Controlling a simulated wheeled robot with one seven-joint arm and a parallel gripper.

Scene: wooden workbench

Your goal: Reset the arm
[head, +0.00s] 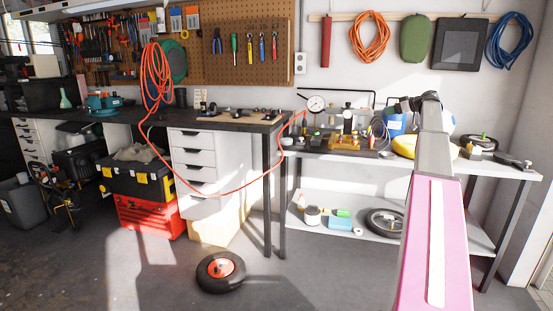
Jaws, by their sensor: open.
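My arm rises from the bottom right of the head view, with a pink link (436,245) and a grey link (433,150) above it. It stretches forward in front of the right-hand shelf bench. I cannot make out my gripper or its fingers past the far end of the arm. No held object shows.
A white-topped bench (315,153) with tools stands at the right, partly behind my arm. A dark-topped workbench with a drawer unit (194,158) stands left of it. A wheel (220,271) lies on the floor before them. An orange hose (262,177) hangs across. Floor around the wheel is clear.

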